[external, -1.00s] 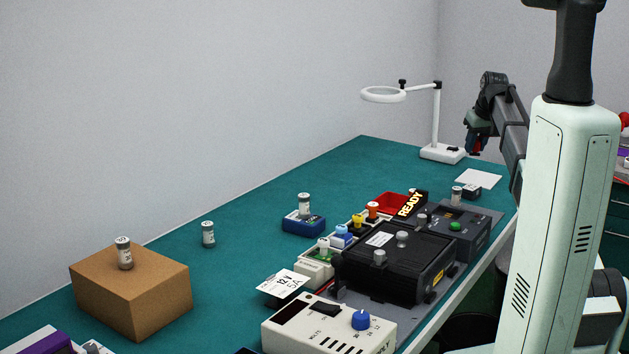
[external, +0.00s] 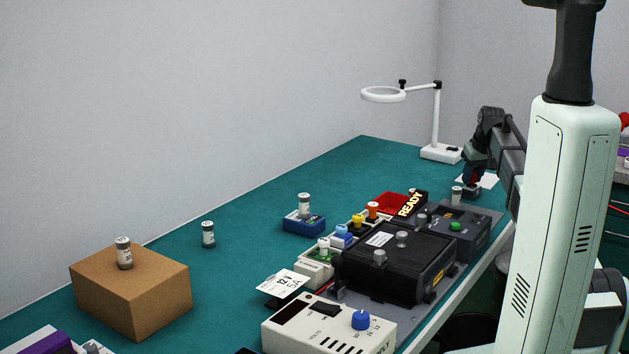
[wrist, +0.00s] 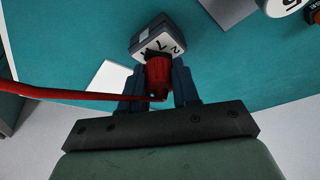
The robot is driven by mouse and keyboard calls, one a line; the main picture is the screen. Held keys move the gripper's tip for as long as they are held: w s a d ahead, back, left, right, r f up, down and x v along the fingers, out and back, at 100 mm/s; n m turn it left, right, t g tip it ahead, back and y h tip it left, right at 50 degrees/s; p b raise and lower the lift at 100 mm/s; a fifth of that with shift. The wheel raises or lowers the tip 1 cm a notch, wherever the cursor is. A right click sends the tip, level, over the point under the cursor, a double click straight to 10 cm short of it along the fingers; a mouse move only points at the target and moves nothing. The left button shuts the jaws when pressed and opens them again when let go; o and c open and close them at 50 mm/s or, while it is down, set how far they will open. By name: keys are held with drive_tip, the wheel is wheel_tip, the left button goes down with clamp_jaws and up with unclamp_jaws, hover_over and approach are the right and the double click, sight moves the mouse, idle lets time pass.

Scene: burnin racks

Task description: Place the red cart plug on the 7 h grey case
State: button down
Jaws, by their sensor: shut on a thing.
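The red cart plug (wrist: 158,76) is between the fingers of my gripper (wrist: 158,84) in the wrist view, with a red cable running off to the left. My gripper is shut on it. A small grey case (wrist: 150,30) with a white label bearing a 7 lies just beyond the plug's tip. The plug overlaps the label's edge in this view; I cannot tell whether they touch. In the external view my gripper (external: 472,183) is low at the far right end of the bench, and it mostly hides the case there.
A white paper (external: 490,180) lies beside the gripper. A white magnifier lamp (external: 437,150) stands behind. A grey unit with a green button (external: 465,235), a vial (external: 456,195) and a black unit (external: 385,265) stand nearer.

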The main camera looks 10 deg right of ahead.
drive_tip(key=shift+f, duration=0.15)
drive_tip(key=c, duration=0.8)
unclamp_jaws()
drive_tip(key=v, duration=1.2)
drive_tip(key=shift+d, duration=0.1)
